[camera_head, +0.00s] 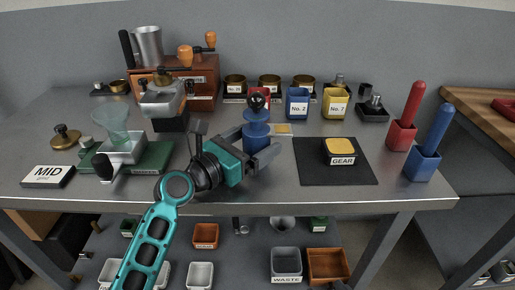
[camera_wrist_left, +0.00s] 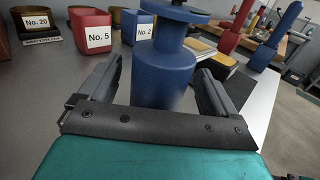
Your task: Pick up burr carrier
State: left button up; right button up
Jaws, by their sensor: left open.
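A blue flanged piece (camera_head: 256,128) with a black knob stands upright on the grey table; it looks like the burr carrier. In the left wrist view its blue body (camera_wrist_left: 163,75) rises between my finger pads, with its top cut off by the frame. My left gripper (camera_head: 258,147) is open, with one finger on either side of the piece. In the wrist view a gap shows at the right finger; I cannot tell if the left finger touches. My right gripper is not in view.
Behind the piece are a red No. 5 cup (camera_wrist_left: 91,30), a blue No. 2 cup (camera_head: 297,103) and a yellow No. 7 cup (camera_head: 335,104). A dark mat (camera_head: 310,174) with a yellow-topped GEAR block (camera_head: 340,149) lies right. A glass funnel (camera_head: 112,122) stands left.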

aim_at(263, 109)
pick_arm(q)
jog(key=shift+x, duration=1.5)
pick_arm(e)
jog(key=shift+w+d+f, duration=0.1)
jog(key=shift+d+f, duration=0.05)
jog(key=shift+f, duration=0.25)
pick_arm(q)
jog(key=shift+c, duration=0.2)
jog(key=c, duration=1.2)
jog(key=shift+r, duration=0.15)
jog(key=shift+c, duration=0.6)
notch_tip(263, 109, up, 13)
jog(key=p, duration=0.6)
jog(key=shift+r, duration=0.1)
notch_tip(263, 109, up, 7)
jog(key=p, duration=0.2)
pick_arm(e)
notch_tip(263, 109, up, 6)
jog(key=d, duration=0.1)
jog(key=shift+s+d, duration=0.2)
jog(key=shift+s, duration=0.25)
